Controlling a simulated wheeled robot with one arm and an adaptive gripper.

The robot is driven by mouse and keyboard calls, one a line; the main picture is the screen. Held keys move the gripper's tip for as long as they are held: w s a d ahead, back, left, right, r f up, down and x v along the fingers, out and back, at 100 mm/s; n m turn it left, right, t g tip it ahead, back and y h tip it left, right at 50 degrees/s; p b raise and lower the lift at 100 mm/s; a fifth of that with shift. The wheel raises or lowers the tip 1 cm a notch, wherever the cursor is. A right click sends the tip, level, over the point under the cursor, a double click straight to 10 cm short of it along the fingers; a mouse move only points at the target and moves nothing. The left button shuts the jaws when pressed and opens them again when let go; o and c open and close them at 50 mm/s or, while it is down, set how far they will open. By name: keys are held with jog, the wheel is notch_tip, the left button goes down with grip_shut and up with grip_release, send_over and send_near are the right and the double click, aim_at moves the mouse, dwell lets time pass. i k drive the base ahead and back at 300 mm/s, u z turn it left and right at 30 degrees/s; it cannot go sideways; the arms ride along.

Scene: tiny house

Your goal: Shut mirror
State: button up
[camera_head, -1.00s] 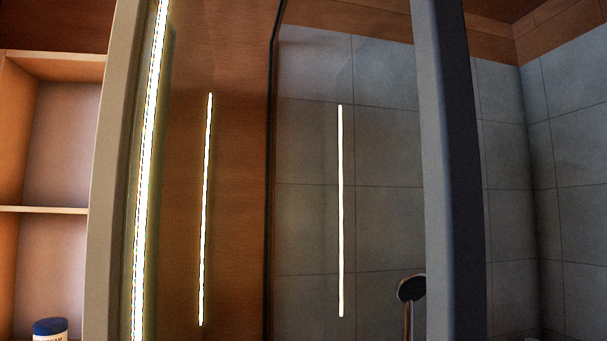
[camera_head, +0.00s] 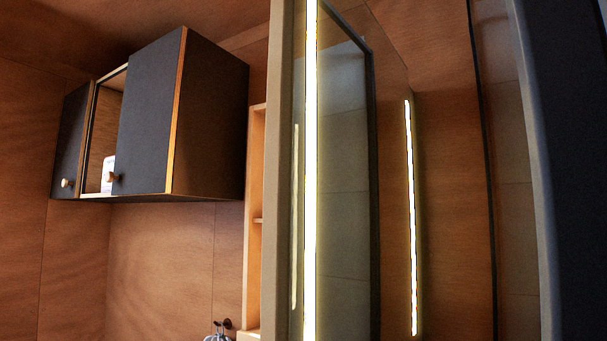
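The mirror (camera_head: 445,220) fills the right half of the head view, very close and seen at a slant. It has a pale frame edge (camera_head: 280,180) on its left and a bright vertical light strip (camera_head: 311,170) beside it. Its glass reflects wood panelling, grey tiles and another light strip. Its right edge is a thick dark border. The open shelf niche (camera_head: 257,180) shows just left of the pale edge, uncovered. The mirror's hinge and full outline are out of view. My gripper is not in view.
A dark wall cabinet (camera_head: 145,120) with wood edges and small round knobs hangs at the left. A white item (camera_head: 108,172) sits in its open gap. The lower left wall is otherwise bare.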

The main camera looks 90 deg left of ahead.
aim_at(339, 249)
jog(key=u, duration=0.7)
jog(key=k, duration=1.05)
jog(key=u, duration=2.35)
jog(key=i, duration=0.5)
jog(key=z, duration=0.05)
